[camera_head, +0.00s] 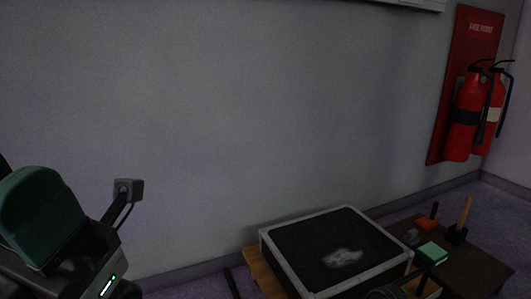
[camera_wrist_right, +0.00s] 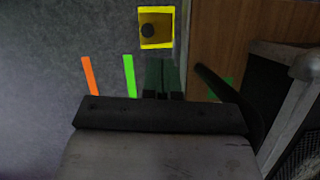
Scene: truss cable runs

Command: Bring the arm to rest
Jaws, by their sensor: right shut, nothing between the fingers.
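My right gripper (camera_wrist_right: 162,72) shows in the right wrist view as two dark green fingers side by side, shut with nothing between them. It points toward a yellow square frame (camera_wrist_right: 156,13) with a dark round spot inside. I cannot clearly make out the right gripper in the head view; a dark shape at the bottom edge by the black-topped case (camera_head: 340,243) is too dim to tell. My left gripper is not in view.
A wooden table (camera_head: 262,275) carries the grey-rimmed case. A low dark table (camera_head: 480,265) right of it holds a green block (camera_head: 431,253) and small tools. Red extinguishers (camera_head: 463,120) hang at right.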

